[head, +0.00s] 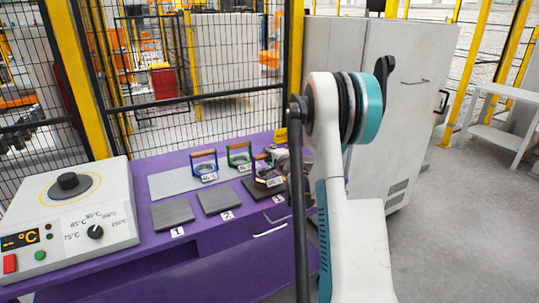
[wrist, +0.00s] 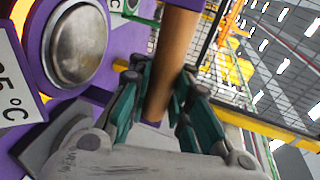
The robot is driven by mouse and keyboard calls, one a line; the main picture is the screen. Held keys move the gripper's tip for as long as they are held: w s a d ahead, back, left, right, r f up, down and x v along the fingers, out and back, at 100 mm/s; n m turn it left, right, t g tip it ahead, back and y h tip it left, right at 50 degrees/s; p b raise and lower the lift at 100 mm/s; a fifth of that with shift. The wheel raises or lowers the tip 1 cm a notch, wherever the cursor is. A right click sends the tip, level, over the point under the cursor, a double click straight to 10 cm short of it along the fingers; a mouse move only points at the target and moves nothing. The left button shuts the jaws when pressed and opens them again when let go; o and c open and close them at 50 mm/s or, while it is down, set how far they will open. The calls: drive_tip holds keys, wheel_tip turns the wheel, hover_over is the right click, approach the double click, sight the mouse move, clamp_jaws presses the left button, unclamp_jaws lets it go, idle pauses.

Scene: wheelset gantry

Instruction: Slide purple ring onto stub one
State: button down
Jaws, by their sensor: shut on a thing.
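The purple ring (wrist: 113,35) is a purple frame with a wooden handle; a round metal face shows through or behind it in the wrist view. My gripper (wrist: 160,105) is shut on the wooden handle (wrist: 172,60), its teal fingers on both sides. In the head view my gripper (head: 275,160) is at the right of the purple table, and my arm hides much of it and the ring.
Blue (head: 203,163) and green (head: 239,155) handled frames stand on a grey plate (head: 170,181) behind the blocks. Block two (head: 218,200) and a darker block (head: 262,188) lie right of block one. A heater box (head: 70,215) is at left. Mesh fence is behind.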

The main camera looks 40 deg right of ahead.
drive_tip(key=shift+f, duration=0.8)
drive_tip(key=c, duration=1.4)
unclamp_jaws()
drive_tip(key=shift+o, duration=0.2)
drive_tip(key=v, duration=1.2)
